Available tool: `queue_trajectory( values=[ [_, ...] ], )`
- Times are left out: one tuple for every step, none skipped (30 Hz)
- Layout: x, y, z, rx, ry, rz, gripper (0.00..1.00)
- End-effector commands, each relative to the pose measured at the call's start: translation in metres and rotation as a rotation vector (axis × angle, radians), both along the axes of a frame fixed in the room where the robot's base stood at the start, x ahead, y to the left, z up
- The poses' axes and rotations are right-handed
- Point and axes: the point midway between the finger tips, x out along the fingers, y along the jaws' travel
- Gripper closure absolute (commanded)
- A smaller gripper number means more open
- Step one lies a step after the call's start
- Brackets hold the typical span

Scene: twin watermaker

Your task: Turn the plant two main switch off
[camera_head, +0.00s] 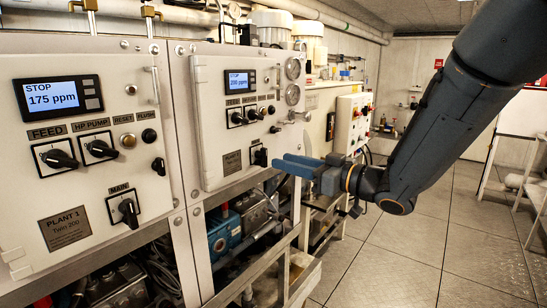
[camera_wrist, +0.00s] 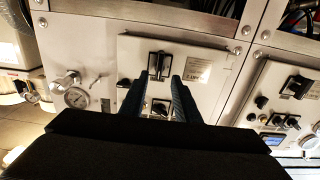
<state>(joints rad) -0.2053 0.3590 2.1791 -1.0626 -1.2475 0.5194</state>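The plant two panel (camera_head: 222,120) is the white middle panel; its screen (camera_head: 239,80) reads about 200 ppm. Its main switch (camera_head: 259,157) is a black rotary knob at the lower right of the panel. In the wrist view, which is upside down, this switch (camera_wrist: 158,65) shows just beyond my fingertips, beside a nameplate (camera_wrist: 197,70). My gripper (camera_head: 279,164) is open, its two blue fingers pointing at the panel. In the wrist view the fingers (camera_wrist: 159,80) are apart with nothing held. Whether they touch the switch, and its exact handle angle, I cannot tell.
The plant one panel (camera_head: 80,140) with its own main switch (camera_head: 125,207) is at the left. Pressure gauges (camera_head: 292,68) are at the panel's right edge. Pumps and a metal frame (camera_head: 262,265) are below. The tiled floor (camera_head: 400,255) at right is clear.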

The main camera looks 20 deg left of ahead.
Motion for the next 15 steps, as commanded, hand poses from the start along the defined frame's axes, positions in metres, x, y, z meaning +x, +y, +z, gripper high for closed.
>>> queue_trajectory(
  values=[
    [0.003,0.009,0.001,0.000,0.000,0.002,0.71],
    [0.005,0.013,0.001,0.000,0.001,0.002,0.71],
    [0.007,0.019,0.001,0.000,0.001,0.002,0.71],
    [0.009,0.023,0.001,0.000,0.000,0.002,0.71],
    [0.010,0.027,0.001,0.000,0.000,0.000,0.71],
    [0.012,0.031,0.001,-0.001,0.001,0.000,0.71],
    [0.014,0.034,0.001,-0.001,0.001,0.000,0.71],
    [0.015,0.037,0.001,0.000,0.000,0.000,0.71],
    [0.017,0.040,0.001,0.000,0.000,-0.001,0.71],
    [0.018,0.042,0.001,0.000,0.000,-0.001,0.71],
    [0.018,0.044,0.001,0.000,0.000,-0.002,0.71],
    [0.019,0.046,0.001,0.000,0.000,-0.002,0.71],
    [0.020,0.046,0.000,0.000,0.000,-0.002,0.71],
    [0.020,0.047,0.000,0.000,0.000,-0.002,0.71],
    [0.020,0.048,0.000,0.000,0.000,-0.002,0.71]
  ],
)
